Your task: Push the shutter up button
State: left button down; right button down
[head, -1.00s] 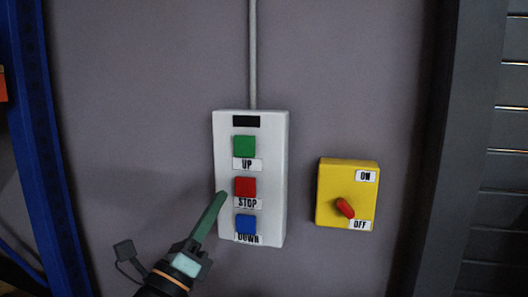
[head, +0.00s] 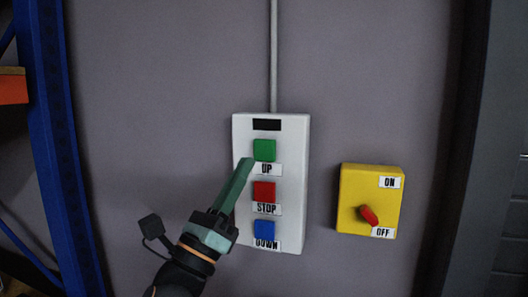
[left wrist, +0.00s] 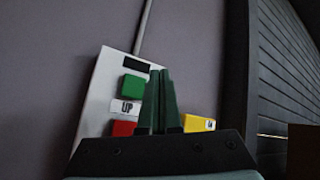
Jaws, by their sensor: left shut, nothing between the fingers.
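The white control box (head: 290,207) is on the wall in the head view. It carries the green UP button (head: 264,150), the red STOP button (head: 264,191) and the blue DOWN button (head: 264,230). My left gripper (head: 246,163) is shut and empty, its tips just left of and slightly below the green button in the picture. In the left wrist view the green button (left wrist: 133,87) shows to the left of the shut fingers (left wrist: 159,75). I cannot tell whether the tips touch the box. My right gripper is out of view.
A yellow ON/OFF switch box (head: 352,195) with a red knob is on the wall to the right. A grey conduit (head: 274,60) runs up from the control box. A blue rack post (head: 55,150) stands at left, and a slatted shutter (left wrist: 280,75) is at right.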

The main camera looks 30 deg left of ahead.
pick_arm(q)
send_near(268, 141)
jog(key=shift+h, duration=0.3)
jog(key=x, duration=0.4)
jog(key=shift+d+r+b, duration=0.1)
jog(key=shift+r+b, duration=0.2)
jog(key=shift+r, duration=0.15)
jog(key=shift+w, duration=0.1)
dwell(1.2)
jog(key=shift+w, duration=0.35)
